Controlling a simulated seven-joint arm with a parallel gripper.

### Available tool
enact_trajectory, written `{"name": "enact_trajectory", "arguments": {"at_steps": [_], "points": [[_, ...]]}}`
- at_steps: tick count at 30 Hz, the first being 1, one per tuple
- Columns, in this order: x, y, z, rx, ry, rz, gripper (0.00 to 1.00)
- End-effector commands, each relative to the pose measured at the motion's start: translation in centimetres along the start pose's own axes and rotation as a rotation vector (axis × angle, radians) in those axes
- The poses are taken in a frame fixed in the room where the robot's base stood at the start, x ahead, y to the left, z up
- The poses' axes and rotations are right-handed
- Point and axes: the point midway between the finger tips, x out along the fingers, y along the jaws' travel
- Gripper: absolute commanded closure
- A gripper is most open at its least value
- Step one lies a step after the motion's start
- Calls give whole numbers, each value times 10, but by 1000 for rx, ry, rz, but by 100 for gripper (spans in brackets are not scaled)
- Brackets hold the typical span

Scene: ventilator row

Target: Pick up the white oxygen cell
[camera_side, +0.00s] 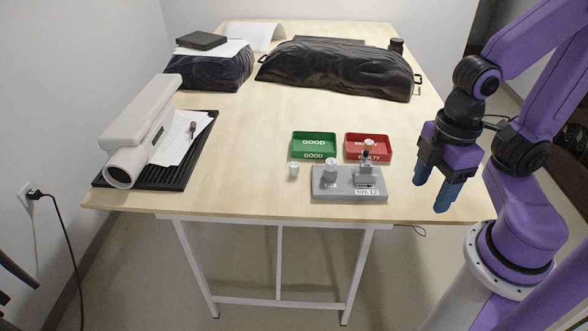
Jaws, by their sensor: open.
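A small white cylinder (293,170), which looks like the white oxygen cell, stands on the table left of a grey fixture block. The grey fixture block (349,194) carries a front label reading "SIZE 12". A pale round-topped piece (331,166) sits on the block's left part, and an upright post with an orange-and-white top (368,147) stands on its right part. My gripper (433,190) has blue fingers pointing down, open and empty. It is near the table's right edge, right of the block and well apart from the white cylinder.
A green tray (314,155) marked GOOD and a red tray (382,155) marked FAULTY stand behind the block. A white device (142,130) and papers (182,138) lie on a black mat at left. Dark covered bundles (340,70) fill the back. The table's middle left is clear.

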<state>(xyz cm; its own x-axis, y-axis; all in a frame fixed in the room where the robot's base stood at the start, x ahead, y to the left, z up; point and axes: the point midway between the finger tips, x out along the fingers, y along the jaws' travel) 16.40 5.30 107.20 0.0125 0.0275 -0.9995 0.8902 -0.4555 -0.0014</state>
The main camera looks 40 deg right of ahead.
Motion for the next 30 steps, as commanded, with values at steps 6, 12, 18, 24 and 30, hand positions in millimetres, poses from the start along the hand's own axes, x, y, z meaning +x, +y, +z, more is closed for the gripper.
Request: {"name": "enact_trajectory", "arguments": {"at_steps": [6, 12, 18, 24, 30], "points": [[0, 0, 0, 0, 0, 0, 37], [0, 1, -2, 16, 0, -1, 37], [-4, 22, -32, 237, -6, -10, 37], [-6, 66, -80, 630, -12, -25, 37], [-2, 121, -120, 1022, -19, -43, 37]]}}
